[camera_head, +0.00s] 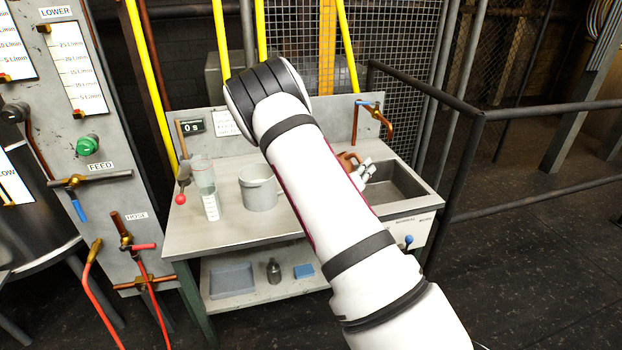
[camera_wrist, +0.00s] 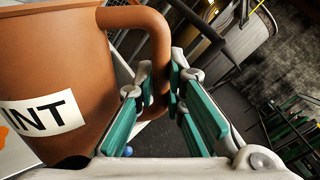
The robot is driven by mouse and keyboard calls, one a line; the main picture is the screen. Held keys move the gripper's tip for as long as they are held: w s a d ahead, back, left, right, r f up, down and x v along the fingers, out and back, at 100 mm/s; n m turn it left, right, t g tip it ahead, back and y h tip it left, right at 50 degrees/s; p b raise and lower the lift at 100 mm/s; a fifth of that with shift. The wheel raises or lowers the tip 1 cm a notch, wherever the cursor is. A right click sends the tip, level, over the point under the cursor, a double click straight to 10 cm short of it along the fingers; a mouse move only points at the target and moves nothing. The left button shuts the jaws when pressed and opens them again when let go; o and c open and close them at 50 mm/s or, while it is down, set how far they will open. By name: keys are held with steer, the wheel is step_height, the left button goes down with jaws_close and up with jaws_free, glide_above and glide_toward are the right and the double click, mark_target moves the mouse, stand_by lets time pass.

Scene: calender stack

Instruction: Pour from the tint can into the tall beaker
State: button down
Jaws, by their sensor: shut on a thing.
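The tint can (camera_wrist: 60,60) is orange-brown with a white label reading "INT" in the wrist view. Its looped handle (camera_wrist: 158,45) is between the green-padded fingers of my gripper (camera_wrist: 160,82), which is shut on it. In the head view, the can (camera_head: 346,160) shows partly behind my arm, beside the sink, with my gripper (camera_head: 366,172) at its right. I cannot tell whether it is raised or tilted, and its contents are hidden. The tall beaker (camera_head: 203,178), clear with a white scale, stands upright at the bench's left, well apart from the can.
A grey pot (camera_head: 258,192) stands between the beaker and my arm. A sink (camera_head: 395,188) with a copper tap (camera_head: 378,118) is at the bench's right. A red-knobbed lever (camera_head: 181,190) is left of the beaker. A dark railing (camera_head: 470,150) runs along the right side.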

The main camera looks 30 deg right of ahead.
steer(key=shift+w+a+r+n, duration=0.1)
steer(key=shift+w+r+n, duration=0.15)
steer(key=shift+r, duration=0.15)
steer(key=shift+w+a+r+n, duration=0.1)
steer(key=shift+w+r+n, duration=0.15)
steer(key=shift+r, duration=0.15)
stand_by(0.7)
steer(key=shift+s, duration=0.1)
steer(key=shift+s+d+f+m+p, duration=0.9)
steer(key=shift+s+f+m, duration=1.05)
steer(key=shift+f, duration=1.05)
steer(key=shift+s+d+f+m+p, duration=0.65)
steer(key=shift+s+f+m+p, duration=0.6)
steer(key=shift+f+m, duration=1.45)
steer(key=shift+n, duration=0.25)
step_height(320, 180, up, 5)
steer(key=p, duration=0.3)
steer(key=shift+s+r, duration=0.1)
steer(key=shift+s, duration=0.05)
